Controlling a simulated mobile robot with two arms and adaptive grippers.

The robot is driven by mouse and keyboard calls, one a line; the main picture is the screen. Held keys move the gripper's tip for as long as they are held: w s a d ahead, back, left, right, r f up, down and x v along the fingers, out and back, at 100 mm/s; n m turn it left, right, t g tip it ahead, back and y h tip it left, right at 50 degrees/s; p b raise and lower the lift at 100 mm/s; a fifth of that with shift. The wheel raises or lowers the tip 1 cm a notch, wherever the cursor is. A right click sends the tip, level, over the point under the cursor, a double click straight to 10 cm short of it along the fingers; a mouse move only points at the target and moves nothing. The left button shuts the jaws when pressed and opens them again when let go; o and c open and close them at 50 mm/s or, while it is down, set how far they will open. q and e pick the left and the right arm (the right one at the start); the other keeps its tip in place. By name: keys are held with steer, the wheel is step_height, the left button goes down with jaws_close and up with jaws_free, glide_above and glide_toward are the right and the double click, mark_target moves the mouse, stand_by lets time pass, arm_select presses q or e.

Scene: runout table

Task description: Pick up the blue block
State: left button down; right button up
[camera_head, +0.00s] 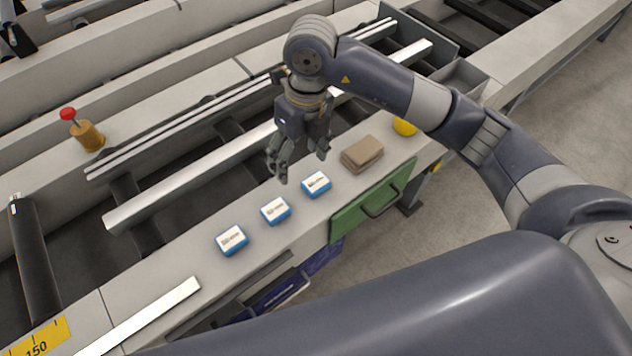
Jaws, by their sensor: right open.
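Three similar small blocks, blue on the sides with white labelled tops, lie in a row on the grey table ledge (190,262). The left blue block (232,240) is nearest the front, the middle blue block (275,210) lies beyond it, and the right blue block (316,184) is farthest along. My right gripper (299,166) is open and empty, pointing down. In the picture its fingertips are just above and behind the right and middle blocks, apart from them. I do not see my left gripper.
A folded brown cloth-like stack (362,154) and a yellow round object (404,127) lie farther right on the ledge. A red-topped button on a brass base (84,134) stands at the back left. A green panel with a handle (372,200) is on the ledge's front. Metal rails (190,184) run behind.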

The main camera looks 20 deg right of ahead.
steer(key=d+h, duration=0.1)
steer(key=d, duration=0.2)
glide_above(316, 181)
steer(key=f, duration=0.4)
steer(key=shift+w+a+f+p, duration=0.2)
steer(key=shift+f+p, duration=0.15)
steer(key=shift+p, duration=0.05)
steer(key=f, duration=0.1)
steer(key=f+p, duration=0.1)
steer(key=f, duration=0.2)
steer(key=shift+s+d+f+p, duration=0.2)
steer(key=shift+s+f+p, duration=0.1)
steer(key=shift+f, duration=0.55)
steer(key=c, duration=1.1)
